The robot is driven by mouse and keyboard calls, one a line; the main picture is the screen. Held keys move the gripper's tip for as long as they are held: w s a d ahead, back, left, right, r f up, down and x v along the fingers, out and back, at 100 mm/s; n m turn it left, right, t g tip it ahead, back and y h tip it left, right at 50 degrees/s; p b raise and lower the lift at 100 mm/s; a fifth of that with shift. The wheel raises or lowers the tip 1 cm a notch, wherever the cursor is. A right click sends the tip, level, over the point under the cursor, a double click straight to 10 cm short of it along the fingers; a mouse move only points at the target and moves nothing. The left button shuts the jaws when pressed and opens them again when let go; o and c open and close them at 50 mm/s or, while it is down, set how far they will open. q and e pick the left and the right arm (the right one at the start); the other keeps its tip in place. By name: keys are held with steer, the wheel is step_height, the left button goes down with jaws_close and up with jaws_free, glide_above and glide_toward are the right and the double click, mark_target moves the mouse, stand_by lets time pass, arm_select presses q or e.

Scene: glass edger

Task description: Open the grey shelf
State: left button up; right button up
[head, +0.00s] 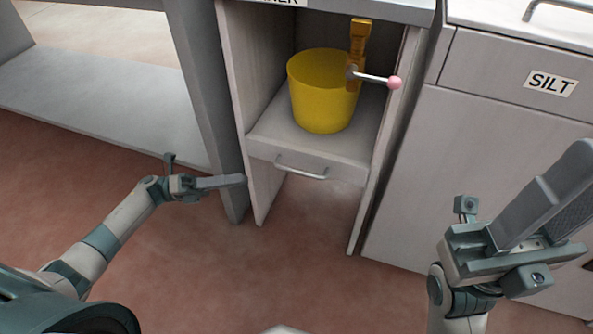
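The grey shelf (345,172) sits between the side panels of an open-fronted cabinet, its front face about level with their front edges. A curved metal handle (301,173) is on that front face. A yellow bucket (323,95) stands on the shelf. My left gripper (240,181) is left of the handle, near the cabinet's left side panel and apart from the handle. I see its fingers edge-on, so I cannot tell whether it is open. My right gripper (548,198) is at the lower right, in front of the SILT cabinet, with its finger gap hidden.
A yellow valve with a pink-knobbed lever (375,79) is in front of the bucket's right side. A drawer labelled SILT (515,75) is at the right. A grey bench with a low shelf (110,105) stands at the left. The reddish floor (210,270) is clear.

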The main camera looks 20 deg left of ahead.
mark_target(297, 170)
arm_select(q)
steer(key=b+x, duration=0.1)
steer(key=x, duration=1.5)
steer(key=shift+d+b, duration=0.15)
steer(key=shift+b, duration=0.2)
jaws_close()
